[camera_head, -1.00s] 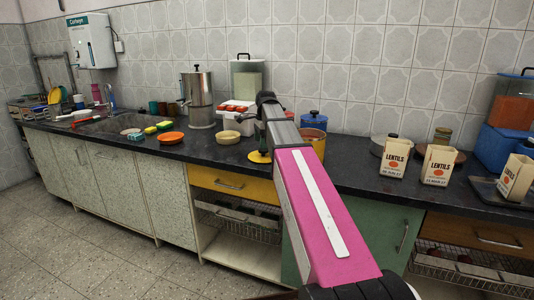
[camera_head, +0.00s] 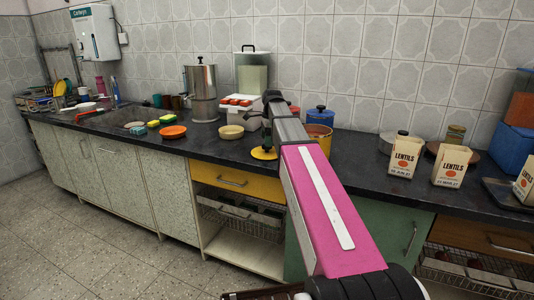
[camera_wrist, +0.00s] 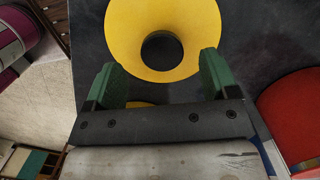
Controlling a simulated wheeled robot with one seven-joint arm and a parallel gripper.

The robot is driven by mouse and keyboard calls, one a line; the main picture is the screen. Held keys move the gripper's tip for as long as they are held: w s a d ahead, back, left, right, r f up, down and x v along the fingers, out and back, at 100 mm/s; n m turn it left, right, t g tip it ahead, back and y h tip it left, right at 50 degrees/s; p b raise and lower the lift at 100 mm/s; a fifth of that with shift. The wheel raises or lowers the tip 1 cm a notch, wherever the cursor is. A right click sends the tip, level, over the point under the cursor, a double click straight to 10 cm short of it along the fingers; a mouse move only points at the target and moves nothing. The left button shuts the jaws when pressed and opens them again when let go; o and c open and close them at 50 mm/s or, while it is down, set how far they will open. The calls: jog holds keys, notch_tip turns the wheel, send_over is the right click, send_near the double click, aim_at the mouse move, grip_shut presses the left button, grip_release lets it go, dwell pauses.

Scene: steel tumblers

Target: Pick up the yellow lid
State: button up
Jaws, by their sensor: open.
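The yellow lid (camera_head: 261,154) lies flat on the dark counter near its front edge, partly hidden by my arm in the head view. In the wrist view the yellow lid (camera_wrist: 130,28) is a broad yellow disc with a dark round knob (camera_wrist: 162,50) at its middle. My gripper (camera_wrist: 159,63) is open, its two green fingers apart, one toward each side of the lid's lower part in the picture. Nothing is held between them. Whether the fingers touch the lid cannot be told. A small yellow patch shows behind the gripper body.
A cream bowl (camera_head: 230,132) and an orange plate (camera_head: 172,132) stand left of the lid. A red round thing (camera_wrist: 295,115) is right of my gripper in the wrist view. Bare counter shows around the lid.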

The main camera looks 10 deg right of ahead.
aim_at(267, 150)
notch_tip(267, 150, down, 4)
jog(key=shift+w+a+f, duration=0.1)
jog(key=shift+f, duration=0.1)
jog(key=shift+c, duration=0.3)
jog(key=c, duration=1)
jog(key=shift+o, duration=0.2)
jog(key=shift+r, duration=0.1)
